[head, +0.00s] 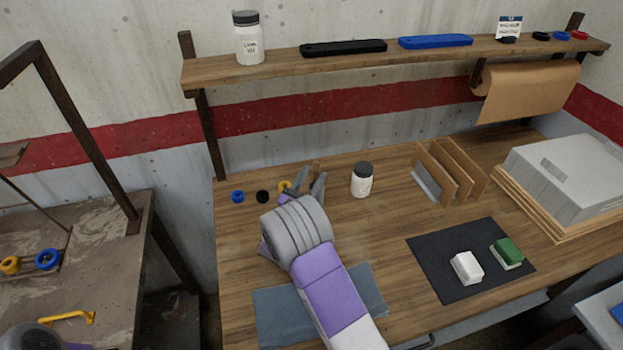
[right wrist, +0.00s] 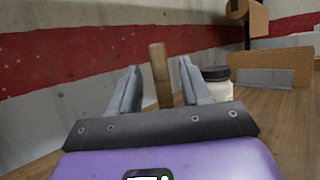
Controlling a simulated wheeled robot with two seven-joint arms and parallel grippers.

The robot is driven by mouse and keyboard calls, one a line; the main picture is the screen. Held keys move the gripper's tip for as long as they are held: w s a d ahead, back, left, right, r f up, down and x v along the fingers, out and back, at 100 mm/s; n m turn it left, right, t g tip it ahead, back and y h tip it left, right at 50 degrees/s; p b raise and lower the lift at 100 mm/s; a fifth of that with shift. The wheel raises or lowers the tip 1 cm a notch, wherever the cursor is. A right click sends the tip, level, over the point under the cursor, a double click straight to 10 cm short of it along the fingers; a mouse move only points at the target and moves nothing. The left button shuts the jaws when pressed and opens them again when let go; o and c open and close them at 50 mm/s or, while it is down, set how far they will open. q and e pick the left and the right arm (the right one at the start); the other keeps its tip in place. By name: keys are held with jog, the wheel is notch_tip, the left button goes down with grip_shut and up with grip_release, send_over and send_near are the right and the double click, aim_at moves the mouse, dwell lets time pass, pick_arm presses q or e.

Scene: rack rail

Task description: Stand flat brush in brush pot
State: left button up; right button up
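My right gripper (head: 312,176) reaches over the wooden bench with its fingers spread apart. In the right wrist view its two fingers (right wrist: 158,75) stand on either side of an upright brown wooden stick (right wrist: 161,76). Gaps show between the stick and both fingers. It may be the flat brush's handle, but its lower end is hidden behind the gripper body and no bristles show. In the head view I cannot make the brush out. I cannot identify the brush pot in either view; my right arm covers part of the bench. My left gripper's fingers are not in view.
A dark-lidded white jar (head: 362,181) stands close right of the gripper and also shows in the wrist view (right wrist: 217,84). Small blue (head: 237,197) and black (head: 262,197) rings lie left. Wooden dividers (head: 437,175) and a dark mat (head: 436,262) lie right. A shelf (head: 365,58) runs above.

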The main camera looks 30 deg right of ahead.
notch_tip(320, 180, up, 10)
jog(key=p, duration=0.3)
dwell(0.4)
jog(key=shift+r, duration=0.1)
dwell(0.8)
